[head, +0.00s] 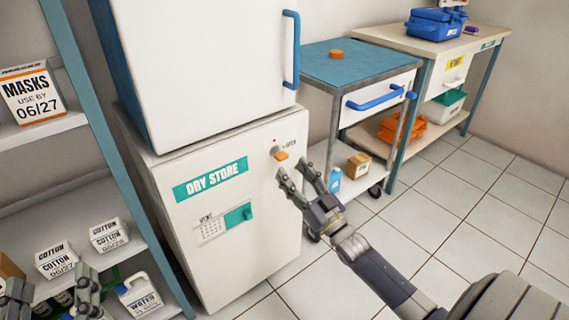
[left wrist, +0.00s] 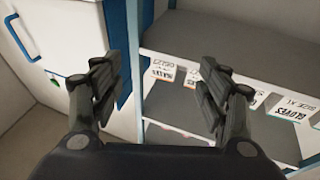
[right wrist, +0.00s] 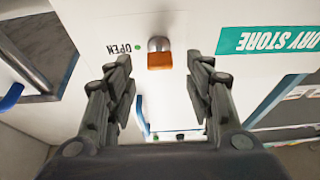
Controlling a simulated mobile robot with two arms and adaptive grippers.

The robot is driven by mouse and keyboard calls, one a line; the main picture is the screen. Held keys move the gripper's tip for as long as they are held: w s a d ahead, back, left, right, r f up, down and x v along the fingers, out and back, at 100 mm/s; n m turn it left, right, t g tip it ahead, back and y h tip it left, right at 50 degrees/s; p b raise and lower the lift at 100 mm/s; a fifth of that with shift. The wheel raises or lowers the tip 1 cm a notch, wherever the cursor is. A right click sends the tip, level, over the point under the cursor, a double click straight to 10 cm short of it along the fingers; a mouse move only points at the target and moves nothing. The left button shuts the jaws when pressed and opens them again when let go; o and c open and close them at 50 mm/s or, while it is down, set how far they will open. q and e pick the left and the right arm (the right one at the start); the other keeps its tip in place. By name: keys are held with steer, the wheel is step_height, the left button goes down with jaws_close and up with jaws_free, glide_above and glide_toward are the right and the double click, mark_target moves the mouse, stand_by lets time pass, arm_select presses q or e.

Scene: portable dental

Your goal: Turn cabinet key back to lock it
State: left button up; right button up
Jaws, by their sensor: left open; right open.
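The orange cabinet key (head: 281,156) sits in the round metal lock near the top right of the white DRY STORE cabinet (head: 232,255). It also shows in the right wrist view (right wrist: 159,61), beside a green dot and the word OPEN. My right gripper (head: 294,172) is open in front of the key, its fingers pointing at the cabinet face. In the right wrist view the key appears between the two fingertips, with a gap on each side. My left gripper (head: 50,285) is open and empty before the shelves at the lower left.
A white unit with a blue handle (head: 290,50) stands on the cabinet. Shelves with a MASKS box (head: 33,93) and COTTON boxes are at left. A blue-topped cart (head: 365,62) stands close at right. The tiled floor at right is clear.

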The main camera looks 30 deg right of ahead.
mark_target(280, 155)
arm_select(q)
steer(key=shift+s+d+r+t+h+b, duration=0.15)
steer(key=shift+s+r+t, duration=0.25)
steer(key=shift+r, duration=0.3)
steer(key=shift+s+a+r+t+h+b, duration=0.1)
steer(key=shift+s+r+t+h, duration=0.1)
steer(key=shift+r+t, duration=0.4)
steer(key=shift+s+d+r+t+h+b, duration=0.15)
steer(key=shift+s+r+t, duration=0.15)
steer(key=shift+r, duration=0.55)
arm_select(e)
steer(key=shift+x, duration=2.4)
arm_select(q)
steer(key=shift+a, duration=0.1)
arm_select(e)
steer(key=shift+c, duration=0.3)
steer(key=c, duration=1)
